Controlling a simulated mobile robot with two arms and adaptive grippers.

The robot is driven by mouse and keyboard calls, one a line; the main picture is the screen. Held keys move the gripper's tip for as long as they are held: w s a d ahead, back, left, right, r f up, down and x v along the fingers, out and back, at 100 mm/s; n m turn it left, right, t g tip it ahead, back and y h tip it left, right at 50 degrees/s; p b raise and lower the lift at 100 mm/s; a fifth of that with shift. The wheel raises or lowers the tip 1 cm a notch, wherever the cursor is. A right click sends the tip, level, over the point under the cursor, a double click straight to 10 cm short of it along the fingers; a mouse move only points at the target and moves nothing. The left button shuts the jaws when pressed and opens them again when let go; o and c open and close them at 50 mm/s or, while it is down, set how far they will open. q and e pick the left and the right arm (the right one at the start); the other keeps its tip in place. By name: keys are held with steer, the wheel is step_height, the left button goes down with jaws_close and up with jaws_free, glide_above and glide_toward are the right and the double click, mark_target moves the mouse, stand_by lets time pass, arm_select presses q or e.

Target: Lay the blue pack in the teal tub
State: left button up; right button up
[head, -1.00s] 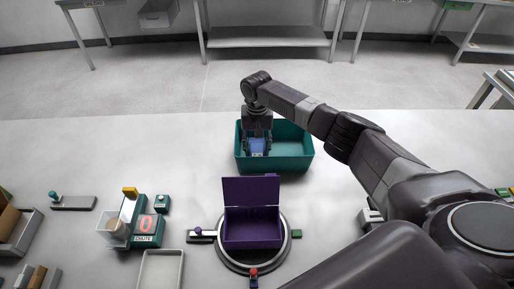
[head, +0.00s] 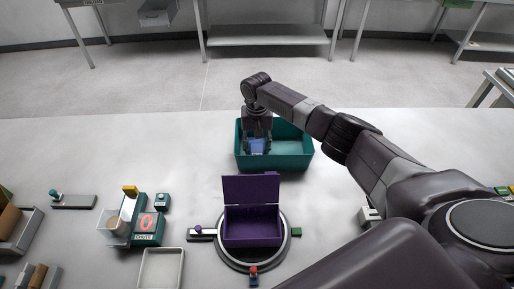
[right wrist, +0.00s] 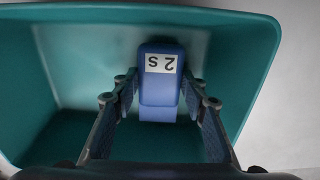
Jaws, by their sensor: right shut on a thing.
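The teal tub (head: 290,160) stands on the table past the purple box. My right gripper (head: 257,146) reaches down into the left part of the tub. It is shut on the blue pack (head: 258,145), which is inside the tub's walls. In the right wrist view the blue pack (right wrist: 160,92), with a white "2 S" label, sits between the fingers of my right gripper (right wrist: 160,90), and the teal tub (right wrist: 80,60) surrounds it. I cannot tell whether the pack touches the tub floor. My left gripper is not in view.
An open purple box (head: 252,230) stands on a round turntable (head: 290,255) in front of the tub. A pale tray (head: 161,268) and a teal device with a clear cup (head: 147,228) stand to the left. The table left of the tub is clear.

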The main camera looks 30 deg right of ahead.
mark_target(257, 150)
steer(key=shift+f, duration=0.1)
stand_by(0.3)
steer(key=o, duration=1.6)
step_height(257, 150, up, 8)
steer(key=p, duration=0.8)
step_height(257, 150, up, 8)
stand_by(0.4)
